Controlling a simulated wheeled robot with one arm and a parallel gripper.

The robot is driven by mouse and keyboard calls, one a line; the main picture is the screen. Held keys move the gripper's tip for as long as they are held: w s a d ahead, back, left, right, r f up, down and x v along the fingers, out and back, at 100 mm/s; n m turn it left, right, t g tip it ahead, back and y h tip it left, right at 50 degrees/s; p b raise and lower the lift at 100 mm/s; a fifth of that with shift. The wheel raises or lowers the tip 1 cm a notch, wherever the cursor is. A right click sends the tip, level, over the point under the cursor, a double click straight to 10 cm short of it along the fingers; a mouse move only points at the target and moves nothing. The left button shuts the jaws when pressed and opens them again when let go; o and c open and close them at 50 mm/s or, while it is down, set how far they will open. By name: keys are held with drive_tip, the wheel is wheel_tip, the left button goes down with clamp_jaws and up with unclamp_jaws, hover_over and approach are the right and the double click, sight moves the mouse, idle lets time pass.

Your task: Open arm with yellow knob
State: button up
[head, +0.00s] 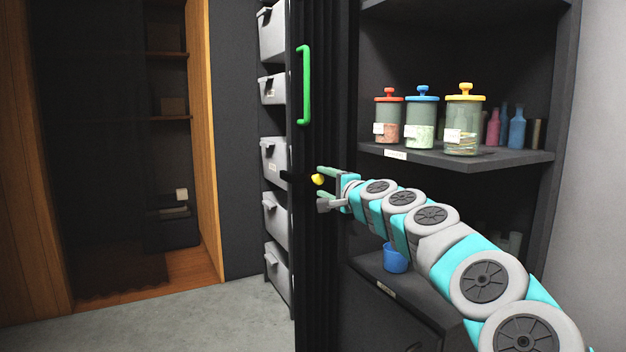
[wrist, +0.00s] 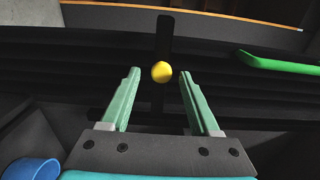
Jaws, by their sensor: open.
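The yellow knob (head: 318,179) sits on a dark arm at the edge of a black folding panel (head: 322,250). In the wrist view the yellow knob (wrist: 162,72) shows just beyond and between the fingertips, on a dark bar (wrist: 164,35). My gripper (head: 322,188) is open, with one finger above and one below the knob's level in the head view. In the wrist view my gripper (wrist: 157,75) has both green fingers apart, with nothing held. I cannot tell whether the fingertips reach around the knob.
A green handle (head: 306,85) is on the panel above the knob. Shelves at right hold jars with coloured lids (head: 421,118) and bottles (head: 516,128). A blue cup (head: 396,257) stands below my arm. Grey bins (head: 277,160) are stacked left of the panel.

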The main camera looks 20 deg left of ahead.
sight(320, 181)
drive_tip(key=shift+w+a+r, duration=0.1)
drive_tip(key=shift+w+a, duration=0.2)
drive_tip(key=shift+a, duration=0.05)
drive_tip(key=shift+x, duration=1.25)
drive_tip(key=shift+p+x, duration=0.3)
drive_tip(key=shift+x, duration=0.65)
drive_tip(key=shift+w+a, duration=0.3)
drive_tip(key=shift+a, duration=0.1)
clamp_jaws()
